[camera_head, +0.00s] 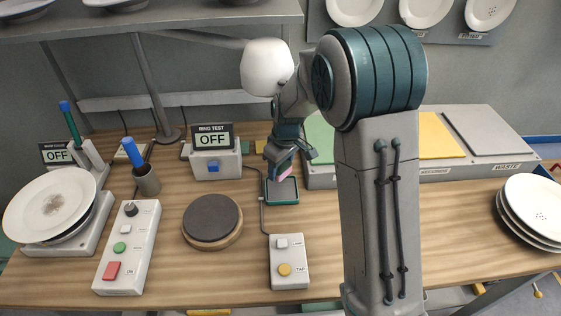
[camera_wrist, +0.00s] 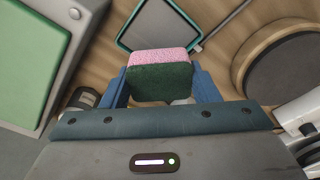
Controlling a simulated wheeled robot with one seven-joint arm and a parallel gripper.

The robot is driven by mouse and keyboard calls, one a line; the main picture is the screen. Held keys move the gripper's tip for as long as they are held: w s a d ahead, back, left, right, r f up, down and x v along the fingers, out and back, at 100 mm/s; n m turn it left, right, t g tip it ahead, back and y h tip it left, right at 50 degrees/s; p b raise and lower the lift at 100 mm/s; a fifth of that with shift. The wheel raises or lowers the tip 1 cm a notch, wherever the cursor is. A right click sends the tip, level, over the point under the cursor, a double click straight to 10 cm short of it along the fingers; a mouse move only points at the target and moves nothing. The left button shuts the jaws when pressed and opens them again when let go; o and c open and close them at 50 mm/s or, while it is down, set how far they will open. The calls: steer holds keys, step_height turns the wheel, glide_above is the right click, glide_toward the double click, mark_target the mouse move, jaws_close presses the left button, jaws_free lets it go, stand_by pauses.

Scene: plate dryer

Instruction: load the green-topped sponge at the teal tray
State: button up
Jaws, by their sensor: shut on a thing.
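My gripper (camera_head: 280,166) is shut on the sponge (camera_head: 284,175), which also shows in the wrist view (camera_wrist: 160,72) between two blue fingers (camera_wrist: 160,90). The sponge has a pink layer and a dark green layer; the green side faces the wrist camera. In the head view the sponge overlaps the tray's upper left part. I cannot tell whether they touch. My arm hides part of the bench behind.
A control box with a white and a yellow button (camera_head: 290,262) stands in front of the tray. A round dark pad (camera_head: 211,217) is to its left. The "RING TEST" box (camera_head: 214,160) is behind left. Stacked plates (camera_head: 530,212) stand at far right.

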mark_target(280, 188)
steer(key=shift+d+f+b, duration=0.1)
steer(key=shift+f+b, duration=1.65)
steer(key=shift+f, duration=1.25)
steer(key=shift+s+f+b, duration=0.1)
steer(key=shift+f+b, duration=0.45)
steer(key=shift+b, duration=0.05)
steer(key=shift+r+p, duration=2.1)
steer(key=shift+r, duration=1.5)
steer(key=shift+f, duration=0.1)
